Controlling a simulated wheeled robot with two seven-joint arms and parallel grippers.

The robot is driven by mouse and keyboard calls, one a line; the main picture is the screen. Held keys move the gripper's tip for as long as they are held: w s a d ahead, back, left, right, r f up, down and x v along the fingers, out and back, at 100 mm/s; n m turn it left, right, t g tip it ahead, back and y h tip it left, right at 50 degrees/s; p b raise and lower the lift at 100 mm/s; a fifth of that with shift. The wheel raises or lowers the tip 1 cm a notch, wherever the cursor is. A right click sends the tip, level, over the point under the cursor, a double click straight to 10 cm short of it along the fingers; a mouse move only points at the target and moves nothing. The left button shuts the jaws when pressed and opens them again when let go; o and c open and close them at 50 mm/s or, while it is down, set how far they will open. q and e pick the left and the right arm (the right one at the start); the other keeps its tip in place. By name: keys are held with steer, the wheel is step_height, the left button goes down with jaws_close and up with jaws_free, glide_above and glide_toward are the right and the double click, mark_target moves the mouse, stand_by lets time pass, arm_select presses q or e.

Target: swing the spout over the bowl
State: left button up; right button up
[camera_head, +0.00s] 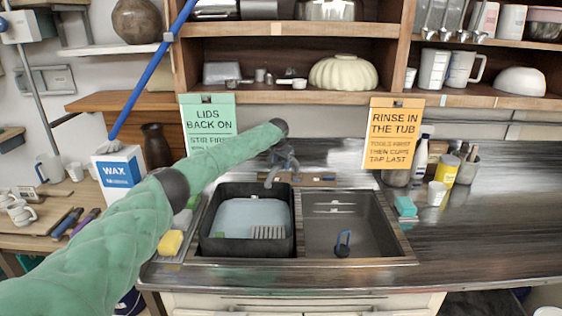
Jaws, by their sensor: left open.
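The double sink has a left bowl (204,243) with a dark tub (250,250) of pale bluish water in it. Its right bowl (335,215) is grey and holds a small blue-handled tool (344,243). The grey spout (271,179) curves down at the back of the left bowl, over the tub's rear edge. My left arm reaches in from the left in a green sleeve. My left gripper (286,163) is open at the tap, close to the spout; whether it touches is unclear. It partly hides the tap. My right gripper is out of view.
An orange sign (393,133) and a green sign (208,124) hang from the shelf behind. A wax box (119,172) stands left. A yellow sponge (171,242) and a teal sponge (405,206) flank the sink. The right counter has cups and bare room.

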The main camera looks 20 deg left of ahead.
arm_select(q)
steer(key=shift+c, duration=0.4)
jaws_close()
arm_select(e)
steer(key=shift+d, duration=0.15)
arm_select(q)
steer(key=shift+d, duration=0.15)
